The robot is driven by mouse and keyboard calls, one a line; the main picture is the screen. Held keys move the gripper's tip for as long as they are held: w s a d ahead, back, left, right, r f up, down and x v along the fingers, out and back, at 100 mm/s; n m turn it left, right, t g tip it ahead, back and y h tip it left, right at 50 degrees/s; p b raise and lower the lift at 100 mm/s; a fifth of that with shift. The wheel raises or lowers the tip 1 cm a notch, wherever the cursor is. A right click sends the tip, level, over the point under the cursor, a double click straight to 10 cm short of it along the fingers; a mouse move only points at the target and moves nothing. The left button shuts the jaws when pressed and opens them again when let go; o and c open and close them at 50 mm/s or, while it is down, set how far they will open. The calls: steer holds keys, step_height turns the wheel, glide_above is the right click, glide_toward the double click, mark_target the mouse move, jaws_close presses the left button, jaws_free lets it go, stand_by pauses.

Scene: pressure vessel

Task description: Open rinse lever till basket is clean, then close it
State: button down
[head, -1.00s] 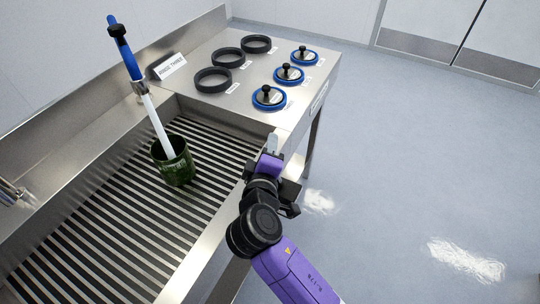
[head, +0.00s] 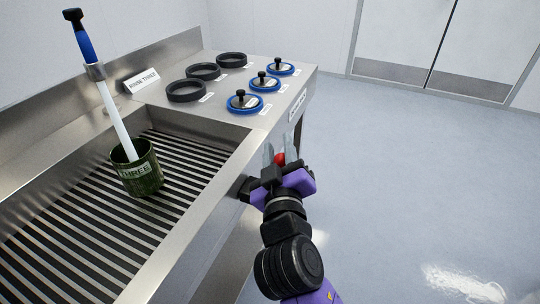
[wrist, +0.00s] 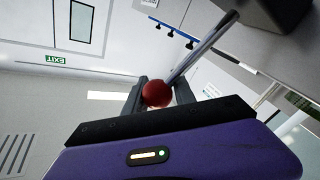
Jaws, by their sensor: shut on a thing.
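The green basket (head: 137,172), marked THREE, stands on the slatted sink bed in the head view. A white stream (head: 115,122) runs into it from the blue-handled rinse nozzle (head: 84,40). Dark patches still show on the basket's wall. My gripper (head: 280,156) is beside the sink's front edge, shut on the red ball knob (head: 280,159) of the rinse lever. In the wrist view the red knob (wrist: 157,93) sits between the fingers, and the lever's metal rod (wrist: 203,47) runs up to the right. The lever's base is hidden in the head view.
A sign reading RINSE THREE (head: 142,81) stands behind the sink. Black rings (head: 186,91) and blue-rimmed lids with black knobs (head: 245,103) sit on the steel counter. The floor (head: 420,180) to the right is clear.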

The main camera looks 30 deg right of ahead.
steer(key=shift+s+d+f, duration=0.3)
steer(key=shift+d+f, duration=0.1)
steer(key=shift+f, duration=0.1)
steer(key=shift+d, duration=0.1)
steer(key=c, duration=1.1)
jaws_free()
steer(key=shift+s, duration=0.15)
steer(key=v, duration=0.2)
steer(key=b+v, duration=0.1)
steer(key=v, duration=0.5)
steer(key=shift+r, duration=0.3)
steer(key=shift+a, duration=0.25)
